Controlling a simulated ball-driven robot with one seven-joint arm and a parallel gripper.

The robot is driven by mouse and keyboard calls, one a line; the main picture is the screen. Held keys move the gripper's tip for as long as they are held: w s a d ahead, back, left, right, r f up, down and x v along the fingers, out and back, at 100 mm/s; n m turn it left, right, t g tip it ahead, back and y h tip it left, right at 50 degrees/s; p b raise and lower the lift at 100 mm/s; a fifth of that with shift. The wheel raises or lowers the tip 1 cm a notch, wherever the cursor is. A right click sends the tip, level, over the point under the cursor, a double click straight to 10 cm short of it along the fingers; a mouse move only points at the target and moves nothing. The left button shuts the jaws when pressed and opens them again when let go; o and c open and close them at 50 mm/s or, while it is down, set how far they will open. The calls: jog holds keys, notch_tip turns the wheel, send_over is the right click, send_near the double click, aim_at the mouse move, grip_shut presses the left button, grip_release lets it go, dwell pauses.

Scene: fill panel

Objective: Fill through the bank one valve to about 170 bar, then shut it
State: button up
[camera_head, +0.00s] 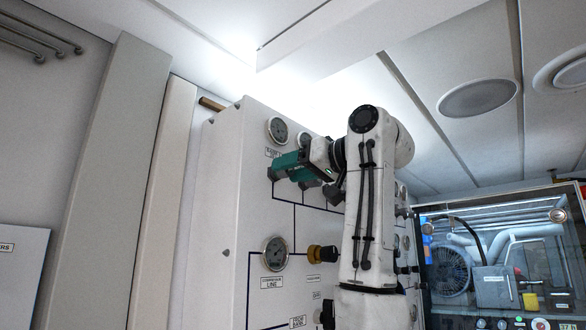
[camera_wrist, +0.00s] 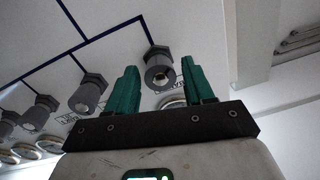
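The white fill panel (camera_head: 232,200) stands left of my arm. A gauge (camera_head: 278,131) sits at its top left, above a small label (camera_head: 273,153) too blurred to read surely. My gripper (camera_head: 277,174), with teal fingers, is below that gauge at the panel face. In the wrist view, my gripper (camera_wrist: 162,68) is open, and a grey valve knob (camera_wrist: 158,75) lies ahead between its fingertips, with gaps on both sides. I take this as the bank one valve. The gauge needles are too small to read.
More grey valve knobs (camera_wrist: 88,95) run in a row beside it. A gauge marked compressor line (camera_head: 274,252) and a yellow-and-black knob (camera_head: 320,253) sit lower on the panel. A compressor cabinet (camera_head: 500,260) stands at right. My arm hides the panel's middle.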

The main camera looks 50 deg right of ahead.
jog(key=c, duration=0.9)
jog(key=shift+o, duration=0.2)
jog(key=shift+m, duration=0.3)
jog(key=o, duration=1)
jog(key=shift+o, duration=0.2)
jog(key=shift+s, duration=0.1)
jog(key=s+d+b, duration=0.1)
jog(key=s+b, duration=0.3)
jog(key=s, duration=0.6)
jog(key=shift+s, duration=0.35)
